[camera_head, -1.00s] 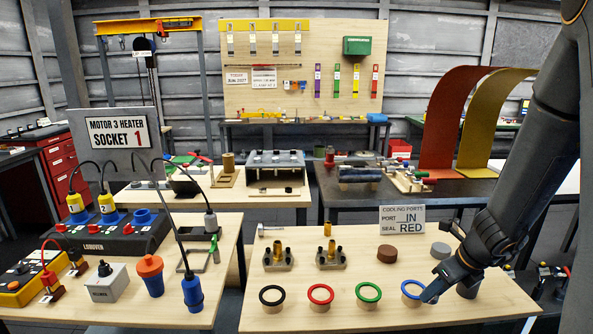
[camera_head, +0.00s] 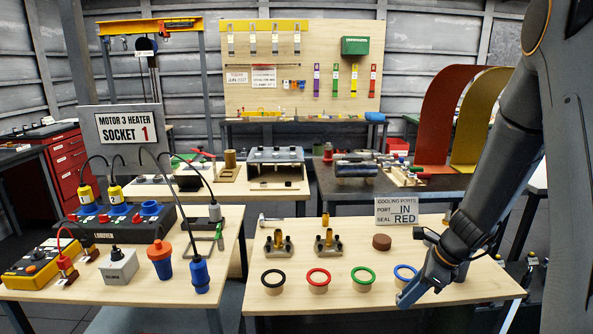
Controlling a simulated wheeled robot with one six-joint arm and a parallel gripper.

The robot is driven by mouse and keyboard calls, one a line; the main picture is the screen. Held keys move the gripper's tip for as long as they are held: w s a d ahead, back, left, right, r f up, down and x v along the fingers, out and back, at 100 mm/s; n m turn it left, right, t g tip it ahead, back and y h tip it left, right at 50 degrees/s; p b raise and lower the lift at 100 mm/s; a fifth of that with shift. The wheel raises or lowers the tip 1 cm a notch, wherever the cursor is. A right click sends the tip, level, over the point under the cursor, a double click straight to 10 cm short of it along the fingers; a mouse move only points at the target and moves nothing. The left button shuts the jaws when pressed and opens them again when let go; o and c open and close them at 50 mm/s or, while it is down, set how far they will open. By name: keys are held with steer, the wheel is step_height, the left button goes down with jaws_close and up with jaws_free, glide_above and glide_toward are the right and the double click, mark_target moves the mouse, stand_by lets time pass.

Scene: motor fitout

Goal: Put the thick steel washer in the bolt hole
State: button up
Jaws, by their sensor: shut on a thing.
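My gripper (camera_head: 404,299) is at the front right of the near right table, low in front of the blue ring (camera_head: 405,271). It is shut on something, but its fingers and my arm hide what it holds. I cannot make out the thick steel washer anywhere in view. I cannot pick out the bolt hole either. Two grey metal brackets with brass-coloured posts stand on the same table, a left one (camera_head: 278,246) and a right one (camera_head: 331,246).
The near right table (camera_head: 340,299) also holds a black ring (camera_head: 274,280), a red ring (camera_head: 318,277), a green ring (camera_head: 364,275), a brown disc (camera_head: 382,242) and a cooling ports sign (camera_head: 397,211). Socket gear (camera_head: 115,226) crowds the left table. A gap separates the tables.

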steer(key=s+a+f+n+g+h+b, duration=0.1)
steer(key=a+f+n+g+h, duration=0.3)
steer(key=n, duration=2)
steer(key=a+f+g, duration=0.3)
steer(key=a+f, duration=0.3)
steer(key=shift+s+f, duration=0.2)
steer(key=shift+s, duration=0.2)
